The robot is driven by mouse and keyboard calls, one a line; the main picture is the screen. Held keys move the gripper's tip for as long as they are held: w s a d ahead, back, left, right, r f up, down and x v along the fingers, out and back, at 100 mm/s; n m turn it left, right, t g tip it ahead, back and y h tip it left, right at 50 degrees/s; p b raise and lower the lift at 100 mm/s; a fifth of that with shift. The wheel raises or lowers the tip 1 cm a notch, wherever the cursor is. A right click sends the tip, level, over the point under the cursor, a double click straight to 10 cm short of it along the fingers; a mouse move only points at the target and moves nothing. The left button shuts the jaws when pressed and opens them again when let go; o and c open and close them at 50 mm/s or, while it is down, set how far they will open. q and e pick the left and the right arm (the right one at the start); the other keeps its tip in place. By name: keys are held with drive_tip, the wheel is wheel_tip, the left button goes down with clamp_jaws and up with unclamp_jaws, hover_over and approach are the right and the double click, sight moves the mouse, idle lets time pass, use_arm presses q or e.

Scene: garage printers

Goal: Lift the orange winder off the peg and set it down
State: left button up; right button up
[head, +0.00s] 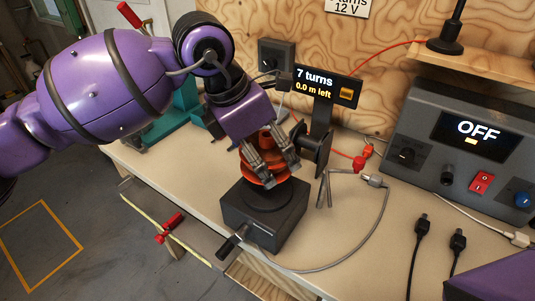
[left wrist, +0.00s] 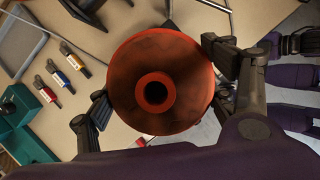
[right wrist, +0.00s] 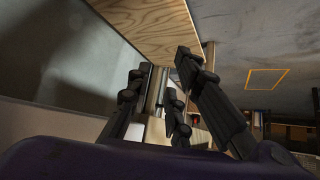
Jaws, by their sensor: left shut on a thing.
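The orange winder (head: 264,138) is a flanged spool with a hollow hub. It sits above a dark box with a round top and a side crank (head: 264,215). I cannot tell if the winder still touches the box top or the peg, which is hidden. My left gripper (head: 269,172) reaches down over the winder and is shut on it. In the left wrist view the winder's round flange and hub (left wrist: 140,60) fill the middle, with a finger at each side. My right gripper (right wrist: 165,95) has its fingers spread, with nothing between them.
A display (head: 322,85) reads "7 turns, 0.0 m left" behind the box, near a dark spool (head: 316,146). A grey power supply (head: 465,150) reading OFF stands at right. A grey cable curves across the bench (head: 345,225); the bench left of the box has some bare room.

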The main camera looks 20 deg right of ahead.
sight(267, 134)
use_arm(q)
drive_tip(key=shift+r, duration=0.35)
use_arm(e)
drive_tip(key=shift+w+r, duration=0.2)
drive_tip(key=shift+r, duration=0.05)
use_arm(q)
drive_tip(key=shift+r+p, duration=1)
drive_tip(key=shift+r, duration=0.95)
use_arm(e)
drive_tip(key=w+r, duration=0.2)
drive_tip(key=r, duration=0.1)
drive_tip(key=shift+t, duration=0.4)
drive_tip(key=shift+r, duration=0.1)
